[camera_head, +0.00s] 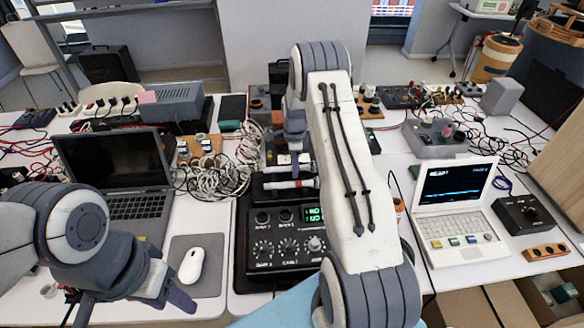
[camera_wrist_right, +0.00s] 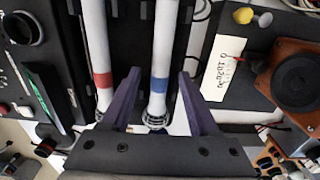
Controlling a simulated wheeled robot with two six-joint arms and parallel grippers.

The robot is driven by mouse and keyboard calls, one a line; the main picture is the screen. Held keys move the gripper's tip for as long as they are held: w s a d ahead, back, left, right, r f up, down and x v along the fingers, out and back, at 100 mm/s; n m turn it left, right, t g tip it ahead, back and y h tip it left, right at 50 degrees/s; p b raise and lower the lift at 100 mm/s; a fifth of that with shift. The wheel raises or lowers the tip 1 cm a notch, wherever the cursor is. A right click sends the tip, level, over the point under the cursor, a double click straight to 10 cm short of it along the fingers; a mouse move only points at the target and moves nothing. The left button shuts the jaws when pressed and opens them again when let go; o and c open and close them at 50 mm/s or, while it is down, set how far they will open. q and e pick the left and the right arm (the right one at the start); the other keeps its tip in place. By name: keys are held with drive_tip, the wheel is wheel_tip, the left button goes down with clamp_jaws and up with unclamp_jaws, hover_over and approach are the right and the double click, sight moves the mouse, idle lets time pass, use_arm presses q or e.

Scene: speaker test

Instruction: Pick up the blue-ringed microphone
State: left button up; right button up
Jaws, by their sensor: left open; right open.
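The blue-ringed microphone (camera_wrist_right: 160,85) is a white tube with a blue band, lying on a black holder in the right wrist view. A similar white red-ringed microphone (camera_wrist_right: 103,75) lies beside it on the left; it also shows in the head view (camera_head: 283,185). My right gripper (camera_wrist_right: 159,78) is open, its two purple fingers on either side of the blue-ringed microphone near its lower end. I see no clear contact. In the head view my right gripper (camera_head: 287,152) hangs over the holder and partly hides the microphones. My left gripper (camera_head: 133,305) is open and empty at lower left.
A black control box (camera_head: 290,235) with knobs stands in front of the holder. A laptop (camera_head: 130,180) and mouse (camera_head: 192,265) are at left, tangled cables (camera_head: 225,165) beside the holder. A white oscilloscope-like device (camera_head: 455,200) stands at right. Free room is small.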

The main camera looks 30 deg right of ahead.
clamp_jaws()
drive_tip(key=shift+r, duration=0.15)
